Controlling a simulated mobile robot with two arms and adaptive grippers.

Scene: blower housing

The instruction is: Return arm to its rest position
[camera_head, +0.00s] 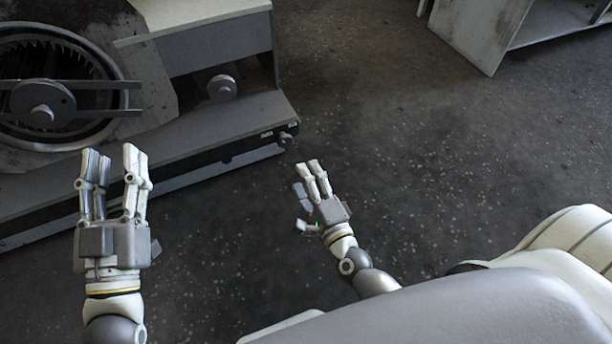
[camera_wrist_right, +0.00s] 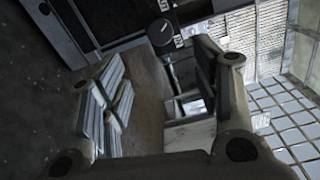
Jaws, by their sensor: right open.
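My left gripper (camera_head: 112,168) is at the left of the head view, in front of the blower housing (camera_head: 190,131). Its fingers point up the picture, stand apart and hold nothing. My right gripper (camera_head: 308,180) is near the middle of the head view, over the dark floor and just right of the housing's front corner. It is open and empty. The right wrist view shows its finger pads (camera_wrist_right: 118,105) well apart with nothing between them. A dark knob (camera_wrist_right: 160,32) of the housing shows beyond them.
The housing has a round fan opening (camera_head: 45,85) with a hub and bars, and a small knob (camera_head: 222,88). A pale cabinet (camera_head: 480,35) stands at the upper right. The floor (camera_head: 400,150) between is clear. A tiled surface (camera_wrist_right: 285,110) shows in the wrist view.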

